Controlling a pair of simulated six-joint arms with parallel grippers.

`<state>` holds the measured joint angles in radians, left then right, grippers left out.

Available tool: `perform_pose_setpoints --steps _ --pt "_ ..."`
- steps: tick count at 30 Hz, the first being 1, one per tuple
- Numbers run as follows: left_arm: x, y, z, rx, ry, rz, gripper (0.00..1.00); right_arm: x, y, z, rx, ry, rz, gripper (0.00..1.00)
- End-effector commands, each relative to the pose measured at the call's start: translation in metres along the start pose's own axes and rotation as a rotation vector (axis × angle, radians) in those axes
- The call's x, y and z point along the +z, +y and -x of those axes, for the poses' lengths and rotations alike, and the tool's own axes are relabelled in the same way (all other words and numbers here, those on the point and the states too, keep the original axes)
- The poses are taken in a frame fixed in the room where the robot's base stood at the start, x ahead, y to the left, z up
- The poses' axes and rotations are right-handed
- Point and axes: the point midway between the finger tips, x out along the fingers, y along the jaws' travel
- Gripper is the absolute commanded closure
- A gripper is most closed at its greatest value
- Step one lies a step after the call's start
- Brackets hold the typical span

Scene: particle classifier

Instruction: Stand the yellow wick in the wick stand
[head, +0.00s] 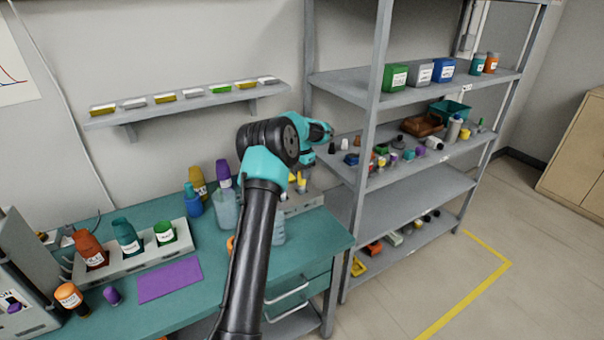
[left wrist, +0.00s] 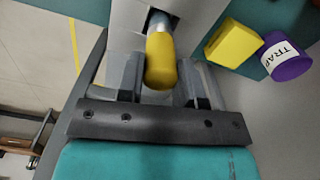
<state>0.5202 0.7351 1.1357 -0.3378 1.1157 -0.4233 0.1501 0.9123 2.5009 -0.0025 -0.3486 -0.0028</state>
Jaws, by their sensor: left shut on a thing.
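My left gripper (left wrist: 161,80) is shut on the yellow wick (left wrist: 160,62), which sits between its two fingers in the left wrist view. The wick's far end meets a grey cylindrical part over a pale grey block, which looks like the wick stand (left wrist: 205,14). I cannot tell whether the wick is seated or only above it. In the head view the wick (head: 301,184) is a small yellow spot beside my arm, above the grey stand (head: 303,203) at the bench's right end. My arm hides part of this area. My right gripper is not in view.
A yellow block (left wrist: 232,43) and a purple piece labelled TRAP (left wrist: 288,58) lie close by. A clear container (head: 226,208) and a blue bottle (head: 193,202) stand left of my arm. A grey shelf rack (head: 372,150) rises to the right. A purple mat (head: 170,281) lies clear.

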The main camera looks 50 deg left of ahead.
Motion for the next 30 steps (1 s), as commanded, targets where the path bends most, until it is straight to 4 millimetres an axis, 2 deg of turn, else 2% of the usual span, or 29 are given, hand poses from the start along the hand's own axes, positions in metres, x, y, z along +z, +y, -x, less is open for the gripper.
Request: perform_pose_setpoints --steps 14,15,22,30 --pt "-0.0001 -0.0002 -0.0073 -0.001 0.002 0.001 1.00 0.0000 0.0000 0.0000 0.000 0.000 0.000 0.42" --pt "-0.0001 -0.0002 -0.0070 -0.001 0.002 0.001 0.63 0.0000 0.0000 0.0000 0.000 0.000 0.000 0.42" --pt "0.0000 -0.0002 -0.0069 0.000 0.001 0.001 0.42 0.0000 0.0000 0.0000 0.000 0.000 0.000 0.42" --pt "0.0000 -0.0002 -0.0059 -0.001 0.002 0.001 0.42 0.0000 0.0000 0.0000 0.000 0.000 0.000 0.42"
